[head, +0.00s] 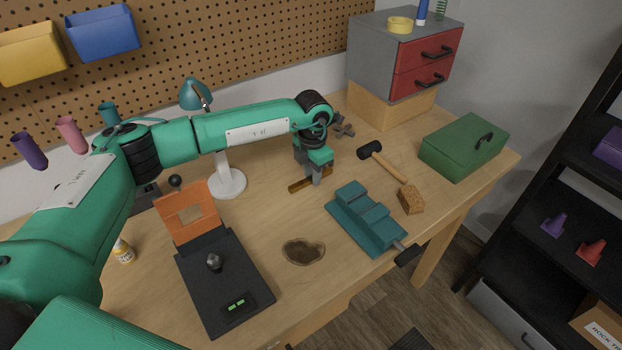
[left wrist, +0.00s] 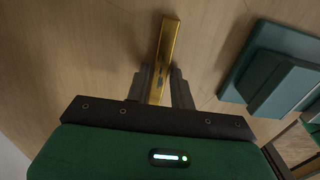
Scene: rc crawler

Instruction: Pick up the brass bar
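The brass bar (head: 298,186) lies on the wooden workbench, partly hidden behind my left gripper in the head view. In the left wrist view the bar (left wrist: 170,45) is long, thin and gold, running from the top down between the fingers. My left gripper (head: 312,181) points down at the bar. In the left wrist view its two dark fingers (left wrist: 161,72) stand apart, one on each side of the bar, with a narrow gap visible. I cannot tell how far the fingertips are above the bench. My right gripper is not in view.
A teal vise (head: 366,217) stands just right of the bar. A hammer (head: 383,161), a sponge-like brown block (head: 411,198) and a green toolbox (head: 463,147) lie farther right. A desk lamp (head: 229,182) and a black device with an orange flap (head: 224,281) are left.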

